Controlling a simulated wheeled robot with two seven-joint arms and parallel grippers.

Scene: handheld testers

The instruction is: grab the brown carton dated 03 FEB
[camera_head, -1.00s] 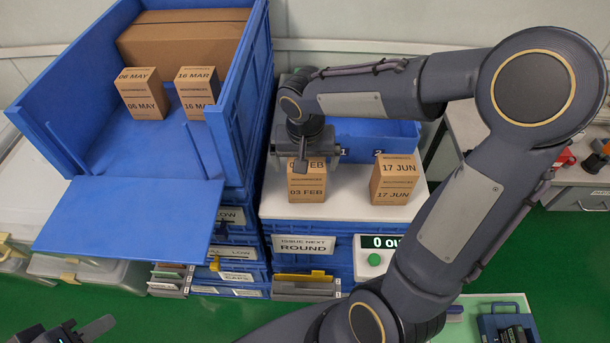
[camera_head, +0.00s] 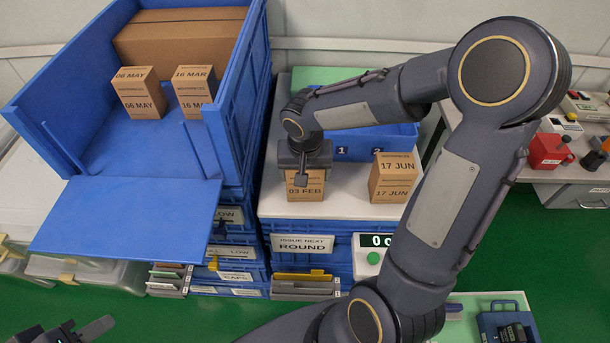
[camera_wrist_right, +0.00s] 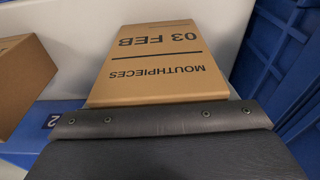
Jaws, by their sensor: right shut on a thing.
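The brown carton dated 03 FEB (camera_head: 306,191) stands upright on the white top of the blue stack, left of the 17 JUN carton (camera_head: 394,180). My right gripper (camera_head: 302,177) comes down over it from above and hides its top. The right wrist view shows its printed face, 03 FEB and MOUTHPIECES (camera_wrist_right: 160,60), close up and upside down, against the dark gripper edge. The right gripper is shut on this carton. My left gripper (camera_head: 88,331) is at the bottom left corner, partly cut off and away from the cartons; its opening is unclear.
A blue open-fronted crate (camera_head: 130,207) at the left holds the 06 MAY carton (camera_head: 140,97), the 16 MAR carton (camera_head: 193,92) and a large plain box (camera_head: 180,40). A blue bin (camera_head: 372,141) numbered 1 and 2 stands behind the carton. A counter display (camera_head: 374,243) sits in front.

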